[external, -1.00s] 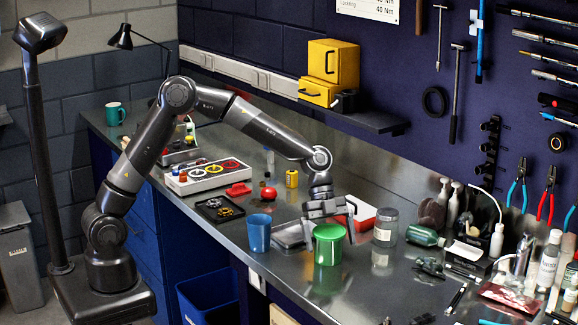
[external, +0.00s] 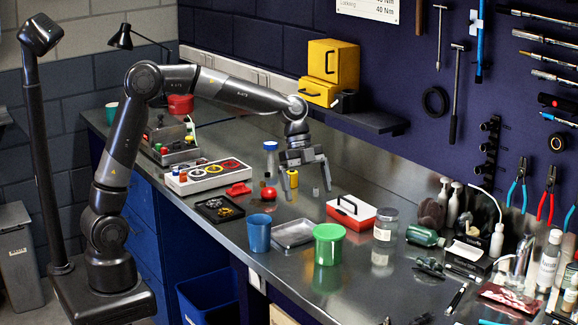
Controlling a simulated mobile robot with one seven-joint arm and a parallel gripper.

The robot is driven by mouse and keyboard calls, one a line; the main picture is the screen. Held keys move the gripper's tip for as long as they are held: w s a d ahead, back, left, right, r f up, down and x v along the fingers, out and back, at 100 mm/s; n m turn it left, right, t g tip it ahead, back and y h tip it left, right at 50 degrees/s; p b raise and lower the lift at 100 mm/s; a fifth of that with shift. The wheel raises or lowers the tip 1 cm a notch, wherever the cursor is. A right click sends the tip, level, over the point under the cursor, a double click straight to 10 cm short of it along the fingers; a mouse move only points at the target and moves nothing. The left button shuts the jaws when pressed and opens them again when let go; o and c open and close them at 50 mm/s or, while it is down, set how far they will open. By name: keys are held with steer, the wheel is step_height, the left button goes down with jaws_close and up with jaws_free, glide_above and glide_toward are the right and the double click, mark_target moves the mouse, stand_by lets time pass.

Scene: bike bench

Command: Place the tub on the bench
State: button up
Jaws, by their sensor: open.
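The green tub (external: 328,244) stands upright on the metal bench (external: 390,285), near its front edge. My gripper (external: 305,186) is open and empty, up and to the left of the tub in the picture and well apart from it. Its fingers point down over the back part of the bench. A small yellow container (external: 292,179) shows by its left finger; I cannot tell whether they touch.
A blue cup (external: 257,234) and a metal tray (external: 293,233) are left of the tub. A red-and-white box (external: 350,213) and a clear jar (external: 385,225) stand behind it. A dark shelf (external: 365,119) juts from the wall.

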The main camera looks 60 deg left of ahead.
steer(key=s+a+r+n+t+y, duration=0.1)
steer(key=s+a+n+t+y, duration=0.4)
steer(key=s+a+n, duration=1.4)
steer(key=s+a+t, duration=0.1)
steer(key=s+a, duration=0.5)
steer(key=a, duration=0.3)
steer(key=shift+r, duration=0.3)
steer(key=shift+w, duration=0.15)
